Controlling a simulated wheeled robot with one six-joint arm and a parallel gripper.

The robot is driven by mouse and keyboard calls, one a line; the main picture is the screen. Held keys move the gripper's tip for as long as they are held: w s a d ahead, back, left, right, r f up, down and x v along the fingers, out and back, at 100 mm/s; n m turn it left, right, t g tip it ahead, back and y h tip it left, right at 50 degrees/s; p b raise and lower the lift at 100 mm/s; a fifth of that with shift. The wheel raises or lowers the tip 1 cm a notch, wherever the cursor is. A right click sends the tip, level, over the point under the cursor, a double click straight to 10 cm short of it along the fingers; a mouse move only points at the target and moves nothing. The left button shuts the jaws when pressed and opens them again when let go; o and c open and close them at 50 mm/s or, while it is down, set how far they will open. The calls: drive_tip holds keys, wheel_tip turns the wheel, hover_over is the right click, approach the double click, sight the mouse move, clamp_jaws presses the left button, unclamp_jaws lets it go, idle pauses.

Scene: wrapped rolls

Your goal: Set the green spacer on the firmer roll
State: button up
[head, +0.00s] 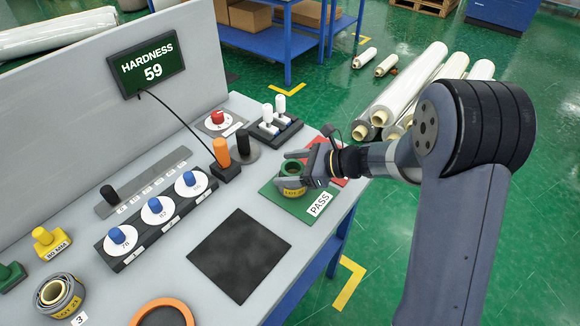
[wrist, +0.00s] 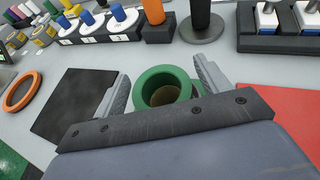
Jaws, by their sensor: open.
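The green spacer (head: 291,181) sits on top of a roll with a yellow lot label (head: 292,191) on the green PASS mat (head: 322,199). In the wrist view the spacer (wrist: 163,71) shows as a thick green ring with a brownish inside. My gripper (head: 298,168) is open, with one finger on each side of the spacer; I cannot tell whether they touch it. Most of the roll beneath is hidden. Another roll with a yellow lot label (head: 66,309) stands at the front left beside a tag marked 3. The hardness display (head: 148,68) reads 59.
A red mat (head: 332,163) adjoins the green one. A dark square pad (head: 239,257) lies bare in front. Blue-knobbed dials (head: 157,211), an orange-handled probe (head: 221,155), a black post (head: 243,143) and white-topped switches (head: 279,108) stand nearby. An orange ring (head: 163,303) lies near the front.

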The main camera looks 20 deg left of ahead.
drive_tip(key=shift+r, duration=0.4)
drive_tip(key=shift+d+r+p, duration=0.2)
drive_tip(key=shift+r+p, duration=0.1)
drive_tip(key=shift+p, duration=0.1)
drive_tip(key=b+v, duration=0.1)
drive_tip(key=v, duration=1)
drive_tip(key=shift+d, duration=0.3)
